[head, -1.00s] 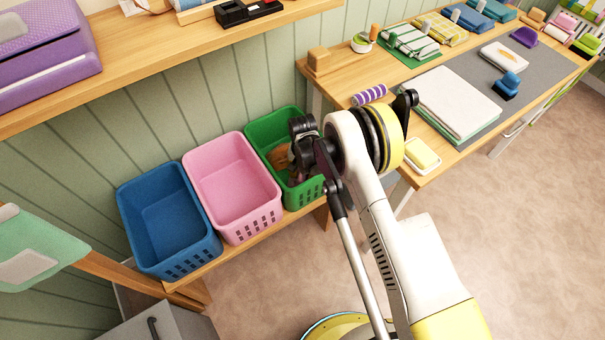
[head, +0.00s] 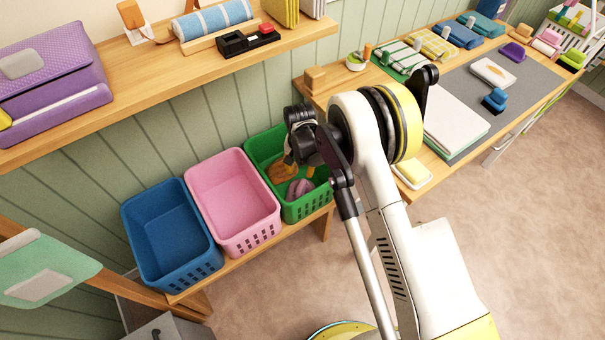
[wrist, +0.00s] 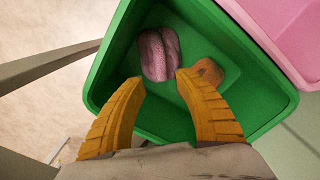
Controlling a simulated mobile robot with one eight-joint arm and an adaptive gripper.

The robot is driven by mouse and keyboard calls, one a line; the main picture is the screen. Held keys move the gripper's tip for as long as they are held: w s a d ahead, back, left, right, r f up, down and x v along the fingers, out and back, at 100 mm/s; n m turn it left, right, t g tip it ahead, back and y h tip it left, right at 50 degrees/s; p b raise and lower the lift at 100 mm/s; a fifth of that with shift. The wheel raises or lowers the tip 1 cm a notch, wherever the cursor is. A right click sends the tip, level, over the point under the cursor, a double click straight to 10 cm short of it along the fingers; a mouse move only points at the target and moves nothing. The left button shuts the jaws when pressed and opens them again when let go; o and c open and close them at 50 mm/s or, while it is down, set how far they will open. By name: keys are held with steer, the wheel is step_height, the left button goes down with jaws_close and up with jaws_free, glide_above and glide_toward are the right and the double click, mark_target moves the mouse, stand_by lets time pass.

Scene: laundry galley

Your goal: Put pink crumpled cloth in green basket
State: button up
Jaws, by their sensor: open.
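The pink crumpled cloth (wrist: 158,53) lies on the floor of the green basket (wrist: 190,125), and it also shows inside that basket in the head view (head: 299,189). The green basket stands at the right end of the basket row in the head view (head: 306,207). My gripper (wrist: 156,85) is open and empty above the basket, its fingers apart and pointing at the cloth without holding it. A brown-orange item (wrist: 208,72) also lies in the basket, beside the cloth.
A pink basket (head: 233,200) and a blue basket (head: 170,230) stand to the left on the same low bench. A shelf (head: 150,70) runs above. A table (head: 440,160) with folded cloths stands to the right.

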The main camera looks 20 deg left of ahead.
steer(key=w+d+r+t, duration=0.1)
steer(key=d+r, duration=0.5)
steer(key=r, duration=0.4)
steer(key=w+d+r+m+t+y, duration=0.1)
steer(key=d+r, duration=0.6)
steer(key=r, duration=0.3)
steer(key=w+d+r+t, duration=0.1)
steer(key=w+d+r, duration=0.1)
steer(key=d+r, duration=0.6)
steer(key=s+d+r+t, duration=0.2)
steer(key=s+d+r, duration=0.8)
steer(key=d+r, duration=0.2)
steer(key=s+d+m+t+h, duration=0.1)
steer(key=s+d+t, duration=0.1)
steer(key=s+d, duration=0.7)
steer(key=shift+s+f, duration=0.3)
steer(key=shift+s, duration=0.95)
steer(key=shift+d, duration=0.1)
